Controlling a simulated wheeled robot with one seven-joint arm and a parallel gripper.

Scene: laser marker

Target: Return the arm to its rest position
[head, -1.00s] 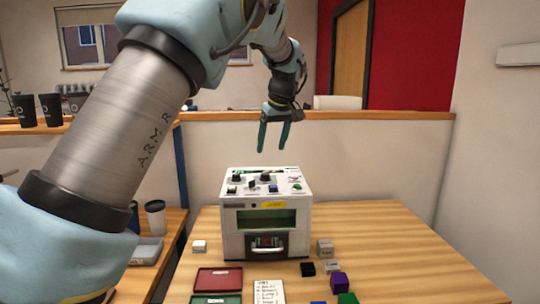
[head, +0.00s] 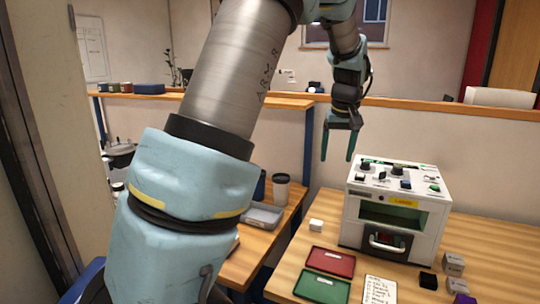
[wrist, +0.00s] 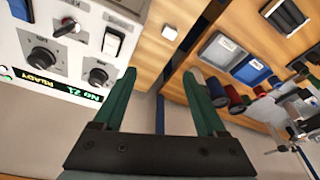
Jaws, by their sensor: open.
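My gripper (head: 338,147) is open and empty. It hangs in the air above and to the left of the laser marker, with its two green fingers pointing down. It also shows in the wrist view (wrist: 165,105), with bare wall and table between the spread fingers. The white laser marker (head: 392,172) stands on the wooden table. Its top panel has dark knobs and a green button. In the wrist view its panel (wrist: 85,45) fills the upper left, with a lit display reading READY. My arm is raised and bent across the middle of the head view.
A red tray (head: 331,262) and a green tray (head: 322,286) lie in front of the marker, beside a written list (head: 379,290). A white cube (head: 316,225) and several small cubes are on the table. A side table holds a cup (head: 281,188) and grey tray (head: 262,215).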

